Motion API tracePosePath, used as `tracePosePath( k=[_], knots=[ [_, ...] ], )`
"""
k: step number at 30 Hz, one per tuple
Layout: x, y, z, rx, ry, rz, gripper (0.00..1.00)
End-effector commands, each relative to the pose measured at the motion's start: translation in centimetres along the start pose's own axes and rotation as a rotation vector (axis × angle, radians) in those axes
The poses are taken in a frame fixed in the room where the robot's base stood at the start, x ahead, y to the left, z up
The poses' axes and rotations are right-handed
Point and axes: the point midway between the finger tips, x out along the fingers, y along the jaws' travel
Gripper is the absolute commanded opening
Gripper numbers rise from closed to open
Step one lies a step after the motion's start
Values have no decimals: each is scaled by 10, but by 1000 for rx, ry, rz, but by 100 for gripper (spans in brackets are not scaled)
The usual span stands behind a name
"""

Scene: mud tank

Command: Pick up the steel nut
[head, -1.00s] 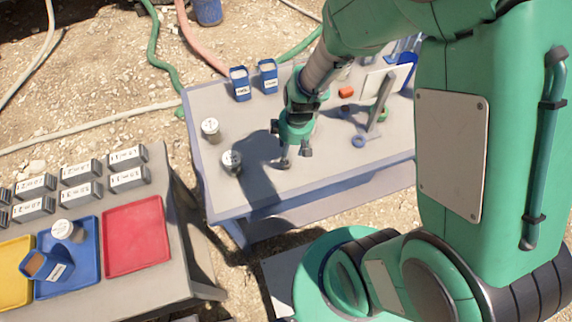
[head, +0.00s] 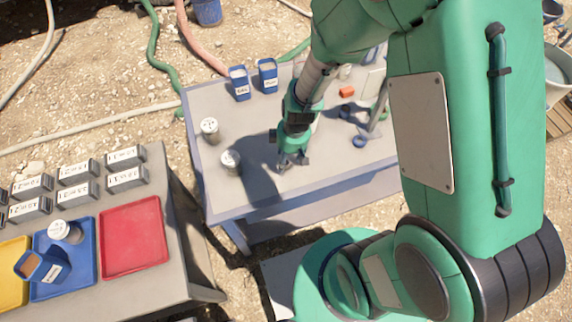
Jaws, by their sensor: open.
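My gripper (head: 291,164) points down at the middle front of the grey table (head: 230,200), its fingers apart and close to the tabletop. I cannot make out a steel nut in the head view; the spot between and under the fingers is too small and partly hidden to tell. A blue ring-shaped piece (head: 359,141) lies on the table to the right of my gripper. An orange-red block (head: 347,91) lies farther back.
Two white-lidded jars (head: 210,130) (head: 231,162) stand left of my gripper. Two blue containers (head: 239,83) (head: 268,76) stand at the back. A stand (head: 378,112) is to the right. A second table at lower left holds a red tray (head: 133,236), a blue tray (head: 85,262) and several grey boxes.

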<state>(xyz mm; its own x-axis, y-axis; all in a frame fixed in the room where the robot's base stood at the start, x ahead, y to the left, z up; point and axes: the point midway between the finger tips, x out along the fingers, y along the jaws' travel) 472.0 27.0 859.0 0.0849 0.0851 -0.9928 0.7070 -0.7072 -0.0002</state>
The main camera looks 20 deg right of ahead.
Motion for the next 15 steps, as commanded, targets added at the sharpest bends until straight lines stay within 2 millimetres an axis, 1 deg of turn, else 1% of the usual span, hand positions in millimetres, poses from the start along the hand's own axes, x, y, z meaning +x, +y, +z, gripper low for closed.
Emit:
tracePosePath(
  k=[1,6,15],
  knots=[
    [9,0,1,-1,-2,-1,51],
    [20,0,0,0,-1,0,51],
    [21,0,0,0,0,1,51]
  ],
)
